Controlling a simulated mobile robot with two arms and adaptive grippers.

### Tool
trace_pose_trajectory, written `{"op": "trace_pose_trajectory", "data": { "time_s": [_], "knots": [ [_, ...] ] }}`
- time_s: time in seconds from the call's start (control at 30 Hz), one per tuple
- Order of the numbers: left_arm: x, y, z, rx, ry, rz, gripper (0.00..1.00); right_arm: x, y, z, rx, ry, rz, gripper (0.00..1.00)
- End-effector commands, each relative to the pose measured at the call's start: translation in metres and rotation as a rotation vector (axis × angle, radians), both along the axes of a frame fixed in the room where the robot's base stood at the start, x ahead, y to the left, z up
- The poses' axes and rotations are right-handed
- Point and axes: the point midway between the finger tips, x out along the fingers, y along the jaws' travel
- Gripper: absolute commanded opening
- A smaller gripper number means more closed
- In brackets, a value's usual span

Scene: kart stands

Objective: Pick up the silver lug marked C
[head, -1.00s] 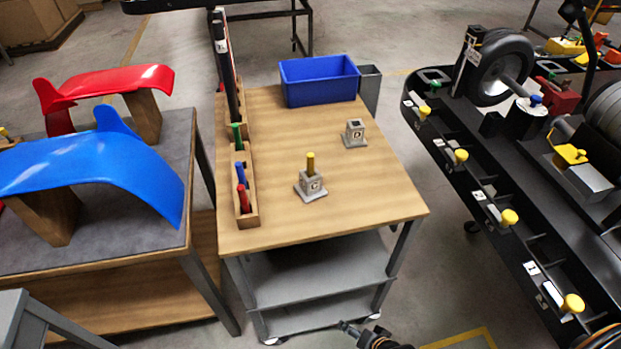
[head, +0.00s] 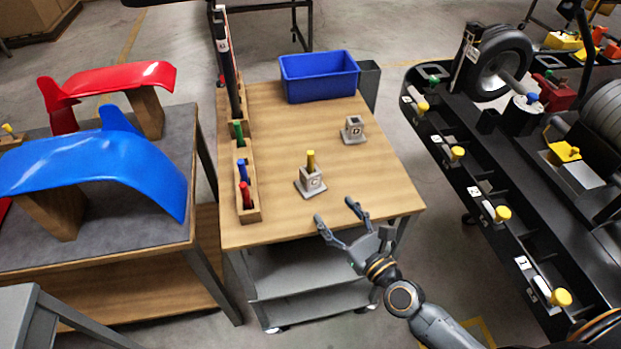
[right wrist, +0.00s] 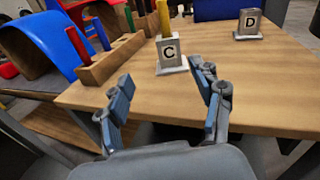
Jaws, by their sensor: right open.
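The silver lug marked C (head: 311,178) stands upright on the wooden table top, a grey block on a square foot with a yellow peg (head: 310,159) standing in its top. In the right wrist view the lug shows beyond and between the spread fingers (right wrist: 163,72). My left gripper is not in view.
A similar grey block marked D (head: 354,130) stands farther back right. A wooden rack (head: 247,213) with red, blue and green pegs runs along the left edge. A blue bin (head: 320,78) is at the back. The table around the C lug is clear.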

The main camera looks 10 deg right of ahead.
Motion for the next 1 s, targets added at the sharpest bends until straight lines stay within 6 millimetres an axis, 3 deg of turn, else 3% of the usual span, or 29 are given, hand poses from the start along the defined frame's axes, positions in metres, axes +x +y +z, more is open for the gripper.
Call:
{"op": "trace_pose_trajectory", "data": {
  "time_s": [0.17,0.5,0.77,1.0],
  "knots": [
    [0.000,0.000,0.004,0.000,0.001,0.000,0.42,0.013,-0.007,0.006,0.108,0.013,-0.040,0.66],
    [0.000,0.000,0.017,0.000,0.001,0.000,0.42,0.073,0.011,0.005,0.105,0.013,-0.038,0.66],
    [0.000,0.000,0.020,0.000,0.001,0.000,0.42,0.092,0.017,0.004,0.102,0.014,-0.037,0.66],
    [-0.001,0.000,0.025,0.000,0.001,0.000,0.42,0.124,0.025,0.002,0.102,0.012,-0.037,0.66]
  ]
}}
